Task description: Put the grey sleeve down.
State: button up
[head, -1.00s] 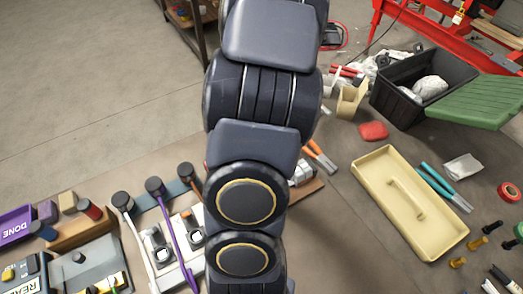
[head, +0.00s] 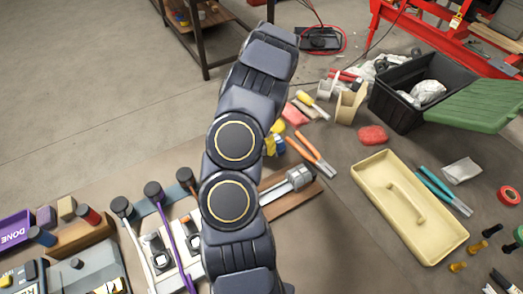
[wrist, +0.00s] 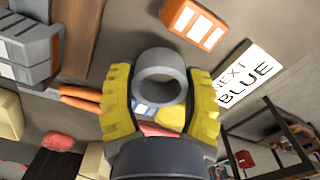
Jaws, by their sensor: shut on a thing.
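The grey sleeve (wrist: 158,57) is a short, thick-walled ring in the wrist view, and I look into its bore. My gripper (wrist: 160,82) has yellow ribbed fingers on both sides of the sleeve and is shut on it. In the head view my arm hides the sleeve and most of the gripper. A little yellow (head: 274,140) shows at the arm's right edge, probably a finger. I cannot tell the sleeve's height above the bench.
A metal shaft (head: 298,178) on a wooden board lies right of my arm. Orange-handled pliers (head: 312,152) lie just beyond it. A cream tray (head: 365,184) and black crate (head: 385,98) stand to the right. A NEXT BLUE card (wrist: 250,77) and orange block (wrist: 193,23) show in the wrist view.

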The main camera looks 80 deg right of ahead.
jog(key=shift+d+f, duration=0.3)
jog(key=shift+f, duration=1.6)
jog(key=shift+f, duration=0.1)
jog(key=o, duration=0.9)
jog(key=shift+o, duration=0.2)
notch_tip(320, 180, up, 12)
jog(key=shift+w, duration=0.1)
